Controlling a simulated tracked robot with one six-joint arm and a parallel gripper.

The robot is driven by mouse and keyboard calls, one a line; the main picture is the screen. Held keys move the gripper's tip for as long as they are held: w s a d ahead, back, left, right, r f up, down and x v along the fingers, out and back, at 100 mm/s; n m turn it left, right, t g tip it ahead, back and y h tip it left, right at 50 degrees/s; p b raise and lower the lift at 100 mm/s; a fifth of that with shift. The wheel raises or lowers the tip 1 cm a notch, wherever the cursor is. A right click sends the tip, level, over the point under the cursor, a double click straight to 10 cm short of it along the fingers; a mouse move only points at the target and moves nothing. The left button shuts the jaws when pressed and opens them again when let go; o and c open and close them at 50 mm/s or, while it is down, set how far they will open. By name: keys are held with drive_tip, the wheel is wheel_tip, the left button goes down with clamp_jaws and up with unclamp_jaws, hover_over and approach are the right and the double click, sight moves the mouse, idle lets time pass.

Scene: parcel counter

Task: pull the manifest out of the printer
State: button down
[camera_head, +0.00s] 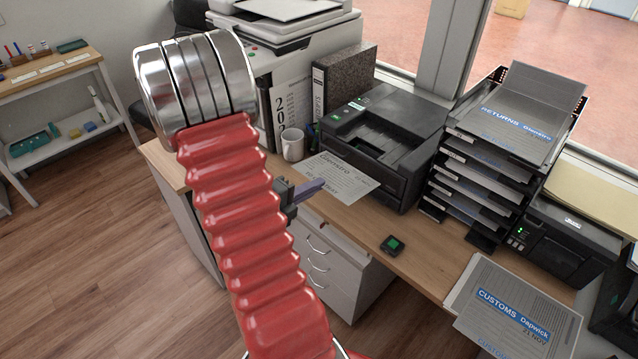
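The manifest, a white printed sheet (352,183), sticks out of the front of the black printer (408,122) on the wooden counter. Its far end is at the printer's front slot, and its near left part reaches toward the counter's front edge. My gripper (317,185), dark with purple fingers, is at the sheet's near left edge and overlaps it in the picture. I cannot tell whether the fingers touch the sheet or are closed on it. My red ribbed arm hides part of the gripper's left side.
A white mug (292,146) stands left of the sheet, beside a grey binder (345,80). A small dark device (392,245) lies on the counter in front of the printer. A stacked paper tray unit (470,178) stands to the right. Customs papers (515,312) lie at the front right.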

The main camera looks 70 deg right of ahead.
drive_tip(key=shift+a, duration=0.1)
drive_tip(key=shift+w+a+r, duration=0.4)
drive_tip(key=shift+a+r, duration=0.35)
drive_tip(key=shift+a, duration=0.15)
drive_tip(key=shift+w+a+r, duration=0.4)
drive_tip(key=shift+a+r, duration=0.35)
drive_tip(key=shift+a, duration=0.1)
